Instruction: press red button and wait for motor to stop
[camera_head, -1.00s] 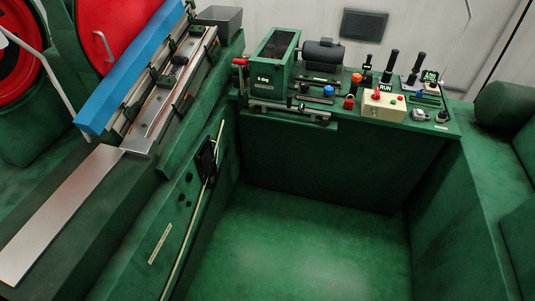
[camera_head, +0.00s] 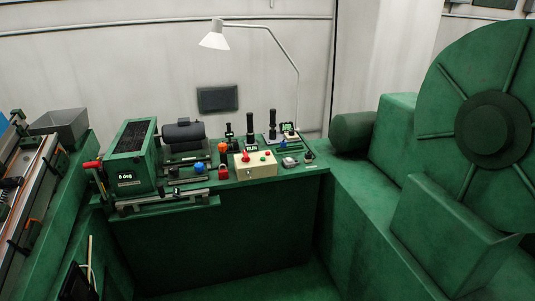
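A cream control box (camera_head: 256,166) stands on the green bench, right of its middle. On its top is a large red button (camera_head: 245,157), with a smaller red button and a green button to its right. A separate red knob (camera_head: 223,172) sits just left of the box. A dark cylinder that looks like a motor (camera_head: 184,134) is at the back left of the bench; I cannot tell whether it turns. Neither of my grippers is in view.
A green machine block (camera_head: 132,165) reading "0 deg" or similar stands at the bench's left. Black levers (camera_head: 249,127) rise behind the box. A white lamp (camera_head: 214,39) hangs above. A large green flywheel (camera_head: 480,100) fills the right.

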